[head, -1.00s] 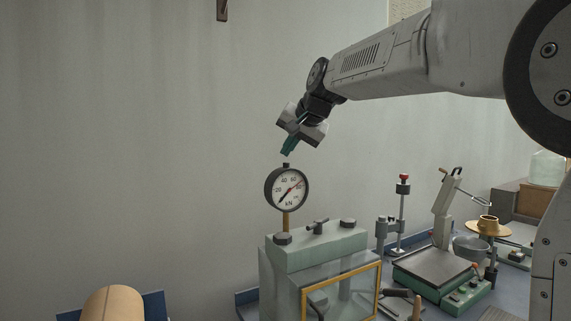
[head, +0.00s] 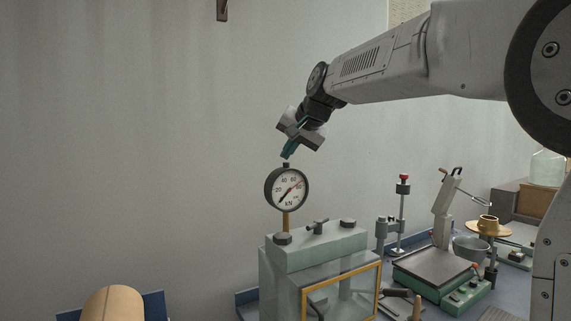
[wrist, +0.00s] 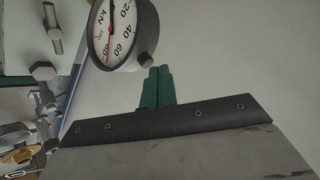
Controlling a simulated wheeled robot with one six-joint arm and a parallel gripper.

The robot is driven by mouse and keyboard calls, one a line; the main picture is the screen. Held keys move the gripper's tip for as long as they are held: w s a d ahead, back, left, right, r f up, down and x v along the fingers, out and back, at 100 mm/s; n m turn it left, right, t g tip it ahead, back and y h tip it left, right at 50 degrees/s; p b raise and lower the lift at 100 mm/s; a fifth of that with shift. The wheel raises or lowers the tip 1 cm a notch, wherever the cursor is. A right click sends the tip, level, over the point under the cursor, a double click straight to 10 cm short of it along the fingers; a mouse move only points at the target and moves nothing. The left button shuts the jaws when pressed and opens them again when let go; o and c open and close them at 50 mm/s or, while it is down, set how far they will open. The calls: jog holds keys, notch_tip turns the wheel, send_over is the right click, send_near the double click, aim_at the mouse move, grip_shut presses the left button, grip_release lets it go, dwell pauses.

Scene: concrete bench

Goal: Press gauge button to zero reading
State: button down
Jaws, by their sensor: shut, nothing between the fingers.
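The round dial gauge (head: 287,188) has a black rim and a white face marked kN, and stands on a brass stem above a pale green block. Its dark button (head: 286,165) is a small knob on top of the rim. My gripper (head: 286,155) is shut and empty, its teal fingers pointing down just above the button. In the wrist view the gauge (wrist: 122,32) is at the upper left. The button (wrist: 146,61) sticks out towards my fingertips (wrist: 159,70), very close to them; I cannot tell whether they touch. A red hand and a dark needle show on the dial.
The glass-fronted press housing (head: 340,285) with a yellow frame stands below the gauge. To the right are a red-topped stand (head: 402,205), a green-based scale (head: 435,270) and a brass dish (head: 488,228). A tan cylinder (head: 113,303) lies at lower left. The wall behind the gauge is bare.

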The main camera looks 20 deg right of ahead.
jog(key=shift+f, duration=0.45)
dwell(0.6)
jog(key=shift+r, duration=3.4)
